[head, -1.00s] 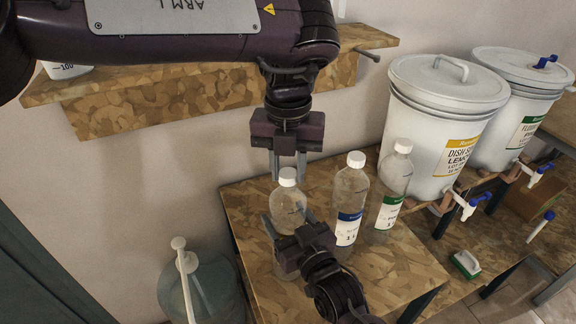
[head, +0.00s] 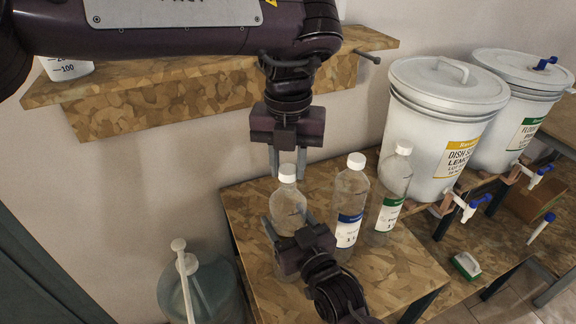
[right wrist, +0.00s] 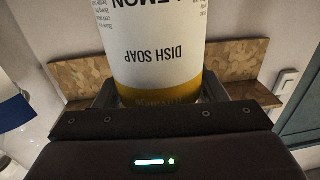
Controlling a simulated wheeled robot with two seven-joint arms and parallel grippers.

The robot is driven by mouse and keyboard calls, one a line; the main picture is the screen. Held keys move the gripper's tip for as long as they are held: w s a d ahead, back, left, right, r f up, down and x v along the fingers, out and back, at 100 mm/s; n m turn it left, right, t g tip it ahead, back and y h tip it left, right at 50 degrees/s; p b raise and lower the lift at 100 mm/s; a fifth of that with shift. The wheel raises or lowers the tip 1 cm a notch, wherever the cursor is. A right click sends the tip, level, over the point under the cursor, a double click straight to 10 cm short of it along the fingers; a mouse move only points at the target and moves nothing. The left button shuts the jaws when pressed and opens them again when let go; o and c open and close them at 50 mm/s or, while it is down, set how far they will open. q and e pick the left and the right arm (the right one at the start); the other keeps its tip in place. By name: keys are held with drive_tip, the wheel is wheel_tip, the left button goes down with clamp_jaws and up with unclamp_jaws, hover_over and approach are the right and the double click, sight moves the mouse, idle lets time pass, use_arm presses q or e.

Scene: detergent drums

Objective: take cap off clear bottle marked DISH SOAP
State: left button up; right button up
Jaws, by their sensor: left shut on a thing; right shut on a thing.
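The clear bottle (head: 287,207) stands upright on the wooden stand at the left of a row of bottles. In the right wrist view its white and yellow label (right wrist: 160,40) reads DISH SOAP, upside down. My right gripper (head: 288,222) is shut on its body from the front. My left gripper (head: 287,165) points straight down and is shut on the white cap (head: 287,173), a finger on each side. The cap is above the bottle's neck; I cannot tell whether a gap separates them. The lower bottle is partly hidden by my right gripper.
Two more clear bottles with white caps, blue-labelled (head: 348,215) and green-labelled (head: 392,195), stand close to the right. Large white drums (head: 437,130) with taps stand further right. A wooden shelf (head: 200,88) is behind. A jug (head: 200,290) is at lower left. The stand's front is clear.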

sight(288, 169)
use_arm(q)
drive_tip(key=shift+r, duration=0.5)
drive_tip(key=shift+r, duration=2)
use_arm(e)
drive_tip(key=o, duration=2)
drive_tip(key=shift+c, duration=0.2)
